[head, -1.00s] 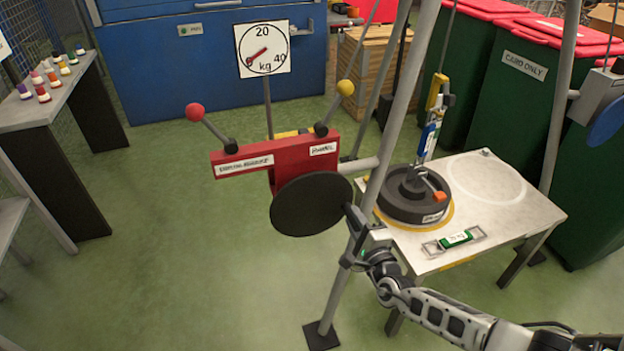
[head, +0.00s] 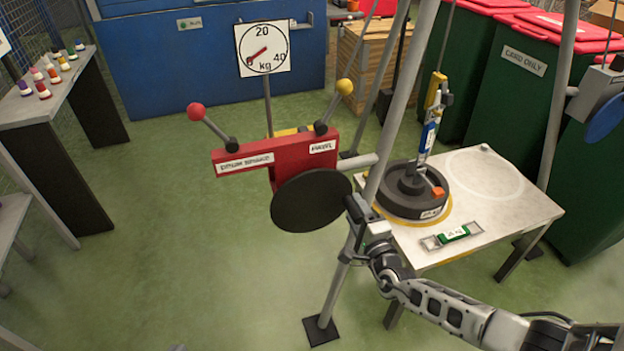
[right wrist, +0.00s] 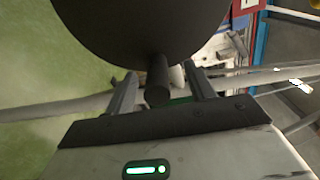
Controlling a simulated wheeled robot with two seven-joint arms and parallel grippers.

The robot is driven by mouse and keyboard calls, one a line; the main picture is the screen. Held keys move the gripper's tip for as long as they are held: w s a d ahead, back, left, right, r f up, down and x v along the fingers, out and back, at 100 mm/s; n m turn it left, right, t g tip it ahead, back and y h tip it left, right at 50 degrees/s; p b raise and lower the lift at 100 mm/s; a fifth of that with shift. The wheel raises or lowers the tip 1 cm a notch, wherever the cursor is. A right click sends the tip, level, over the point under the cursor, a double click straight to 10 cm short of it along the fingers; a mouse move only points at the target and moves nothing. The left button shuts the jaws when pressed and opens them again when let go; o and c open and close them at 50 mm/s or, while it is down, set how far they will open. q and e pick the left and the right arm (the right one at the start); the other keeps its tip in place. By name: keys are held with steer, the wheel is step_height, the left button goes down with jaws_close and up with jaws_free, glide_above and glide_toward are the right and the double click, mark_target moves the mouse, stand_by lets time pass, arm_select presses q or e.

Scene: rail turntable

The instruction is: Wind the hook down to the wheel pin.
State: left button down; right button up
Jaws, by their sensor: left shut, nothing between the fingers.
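The black wheel (head: 405,206) lies flat on the white table, with an upright hub (head: 412,180) and an orange mark on top. The yellow hook block (head: 436,92) hangs on a line, with a blue-and-white piece (head: 429,130) below it reaching down just over the wheel. I cannot make out whether hook and pin touch. The red winch (head: 285,160) carries a black crank disc (head: 311,201). My right gripper (head: 356,207) is at the disc's right edge. In the right wrist view, its open fingers (right wrist: 162,92) straddle the dark crank handle (right wrist: 158,80), with gaps on both sides. My left gripper is out of view.
The winch has a red-knobbed lever (head: 196,112) and a yellow-knobbed lever (head: 345,87). A dial (head: 263,50) stands behind it. Grey frame legs (head: 398,100) rise beside the table (head: 500,215), which holds a green level (head: 454,234).

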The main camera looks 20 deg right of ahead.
steer(key=shift+s+a+p, duration=0.1)
steer(key=shift+s+p, duration=0.65)
steer(key=shift+s, duration=0.8)
steer(key=s+p, duration=0.1)
steer(key=s, duration=0.4)
steer(key=shift+p, duration=0.3)
steer(key=shift+f, duration=0.1)
